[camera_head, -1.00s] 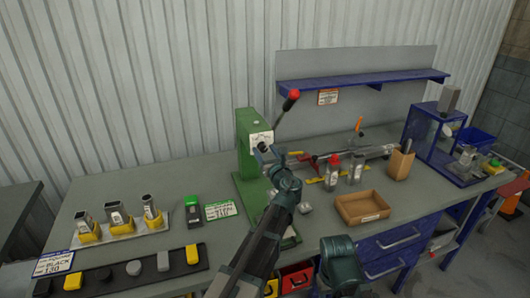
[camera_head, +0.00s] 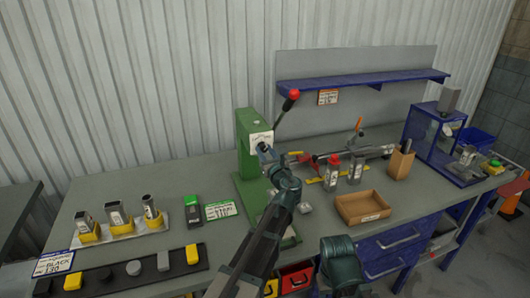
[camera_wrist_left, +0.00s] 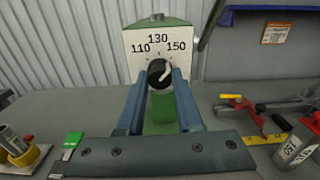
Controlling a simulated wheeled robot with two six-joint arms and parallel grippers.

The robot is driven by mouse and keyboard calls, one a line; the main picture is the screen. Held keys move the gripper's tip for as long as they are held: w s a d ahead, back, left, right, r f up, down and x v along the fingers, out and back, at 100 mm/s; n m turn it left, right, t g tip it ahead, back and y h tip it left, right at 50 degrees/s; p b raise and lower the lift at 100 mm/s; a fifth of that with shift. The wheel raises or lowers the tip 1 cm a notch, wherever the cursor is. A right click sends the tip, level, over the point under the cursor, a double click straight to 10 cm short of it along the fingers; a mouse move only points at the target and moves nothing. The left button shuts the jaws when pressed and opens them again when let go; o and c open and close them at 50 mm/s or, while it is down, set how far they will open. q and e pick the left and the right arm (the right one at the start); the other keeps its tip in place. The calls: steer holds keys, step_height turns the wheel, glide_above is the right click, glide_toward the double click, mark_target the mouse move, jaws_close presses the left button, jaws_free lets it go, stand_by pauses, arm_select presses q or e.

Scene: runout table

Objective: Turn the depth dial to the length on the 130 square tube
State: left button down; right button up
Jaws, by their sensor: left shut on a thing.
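The depth dial is a dark round knob (camera_wrist_left: 159,72) on a white plate (camera_wrist_left: 140,68) marked 110, 130 and 150, on the front of the green press (camera_head: 247,160). A pale mark on the knob appears to point up and right, toward the 150 side. My left gripper (camera_wrist_left: 159,78) is shut on the knob, one blue finger on each side; in the head view its wrist hides much of the dial. Tubes (camera_head: 115,215) stand in yellow holders on a pale strip at the left. A card (camera_head: 54,263) at the front left reads BLACK 130.
A red-tipped lever (camera_head: 288,104) rises from the press. A green-topped block (camera_head: 192,208) and a green-edged card (camera_head: 220,210) lie left of it.

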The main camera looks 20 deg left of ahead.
arm_select(q)
steer(key=n, duration=0.4)
steer(key=shift+n, duration=2)
steer(key=c, duration=0.6)
jaws_free()
steer(key=shift+d, duration=0.1)
steer(key=v, duration=1.3)
steer(key=shift+s+d, duration=0.2)
steer(key=shift+s, duration=0.1)
